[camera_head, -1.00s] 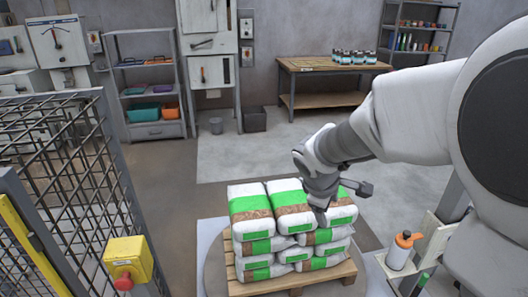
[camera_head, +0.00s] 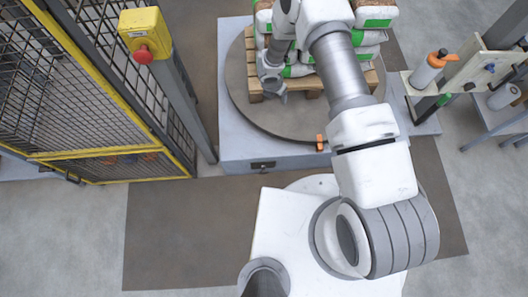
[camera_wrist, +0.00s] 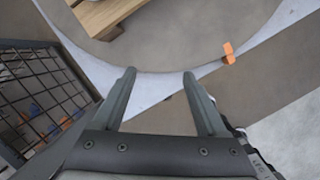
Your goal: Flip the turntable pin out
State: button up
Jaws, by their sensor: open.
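The turntable pin appears as a small orange piece (camera_head: 320,142) at the front rim of the round grey turntable (camera_head: 300,122). In the wrist view the orange piece (camera_wrist: 228,52) stands up at the turntable's edge, right of and beyond my fingertips. My gripper (camera_head: 277,92) is over the turntable's left front part, beside the pallet, and apart from the pin. In the wrist view my gripper (camera_wrist: 159,74) has its two fingers spread with nothing between them.
Stacked bags (camera_head: 377,15) lie on a wooden pallet (camera_head: 371,78) on the turntable, close to my gripper. A mesh fence (camera_head: 100,100) and a yellow box with a red button (camera_head: 143,35) stand left. The floor in front is clear.

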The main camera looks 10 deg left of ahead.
jog(key=s+a+f+n+g, duration=0.1)
jog(key=s+f+n, duration=0.15)
jog(key=f, duration=0.25)
jog(key=s+a+f+n, duration=0.1)
jog(key=s+f, duration=0.3)
jog(key=f, duration=0.2)
jog(key=n+g+y+b, duration=0.1)
jog(key=n+g+b, duration=0.1)
jog(key=n, duration=0.2)
send_near(264, 171)
notch_tip(264, 171, down, 10)
jog(key=b, duration=1.5)
jog(key=shift+s+f, duration=0.1)
jog(key=shift+f, duration=0.05)
grip_shut()
